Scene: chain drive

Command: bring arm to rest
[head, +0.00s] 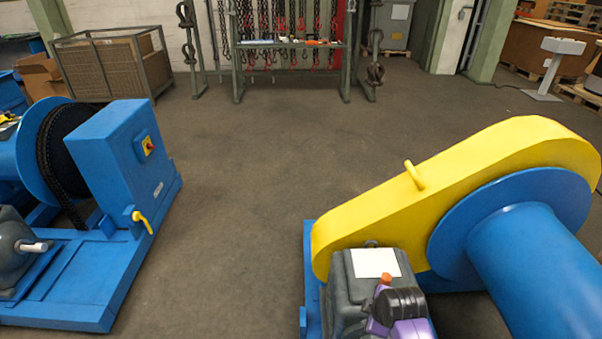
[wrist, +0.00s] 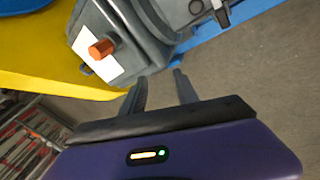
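My gripper shows in the wrist view (wrist: 159,82) with its two dark fingers apart and nothing between them. In that view the fingers are near the grey gearbox (wrist: 160,57) and its orange cap (wrist: 102,48); I cannot tell whether they touch anything. In the head view my purple and black arm end is at the bottom, in front of the gearbox (head: 348,300) with its white label and orange cap (head: 385,279). The fingertips are hidden there. The yellow chain guard (head: 460,185) rises behind the gearbox, closed over the drive.
A blue drum (head: 535,265) stands at the right. At the left is another blue machine with a control box (head: 112,150) and yellow lever (head: 142,220). Open floor (head: 240,170) lies between them. A chain rack (head: 290,45), wire crate (head: 115,60) and grey stand (head: 555,65) are farther back.

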